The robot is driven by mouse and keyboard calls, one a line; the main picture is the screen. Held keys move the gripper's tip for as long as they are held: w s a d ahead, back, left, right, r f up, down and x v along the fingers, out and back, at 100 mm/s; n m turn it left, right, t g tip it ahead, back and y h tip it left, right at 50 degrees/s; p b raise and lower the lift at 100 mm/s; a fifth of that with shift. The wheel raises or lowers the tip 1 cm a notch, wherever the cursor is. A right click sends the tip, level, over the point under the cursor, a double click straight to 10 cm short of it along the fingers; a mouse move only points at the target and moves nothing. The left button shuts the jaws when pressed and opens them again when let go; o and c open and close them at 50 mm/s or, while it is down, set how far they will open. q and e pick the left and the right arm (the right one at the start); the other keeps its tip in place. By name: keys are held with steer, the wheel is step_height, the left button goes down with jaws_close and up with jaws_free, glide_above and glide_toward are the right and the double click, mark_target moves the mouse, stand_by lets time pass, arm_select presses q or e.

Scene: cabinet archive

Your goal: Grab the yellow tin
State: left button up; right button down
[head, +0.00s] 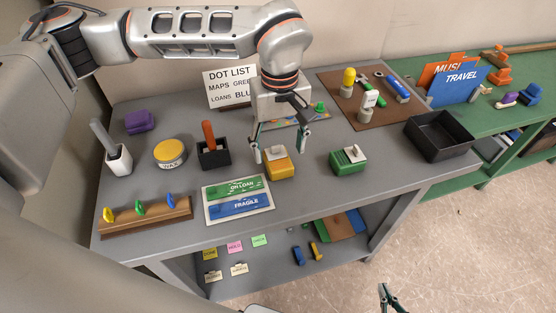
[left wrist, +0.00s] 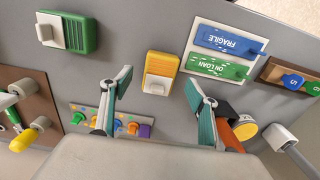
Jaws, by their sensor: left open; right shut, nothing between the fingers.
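The yellow tin (head: 170,153) is round, with a pale label band, and stands upright on the grey table left of the black holder. In the left wrist view the tin (left wrist: 246,131) is at the right, outside the fingers and partly hidden. My left gripper (head: 280,146) is open and empty, pointing down at the yellow block-shaped device (head: 278,169), well to the right of the tin. In the left wrist view that device (left wrist: 159,73) shows between the fingertips. My right gripper (head: 391,299) is shut and empty at the bottom edge, away from the table.
A black holder with an orange handle (head: 209,135) stands between the tin and my left gripper. A white cup (head: 118,160), purple block (head: 139,122), wooden peg rack (head: 146,216) and label board (head: 238,198) surround the tin. A green device (head: 347,160) stands right.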

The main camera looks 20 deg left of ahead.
mark_target(278, 157)
arm_select(q)
steer(key=f, duration=0.4)
steer(key=shift+w+a+f, duration=0.2)
steer(key=shift+w+f, duration=0.1)
steer(key=shift+f, duration=0.1)
steer(key=c, duration=1.3)
steer(key=shift+r, duration=0.15)
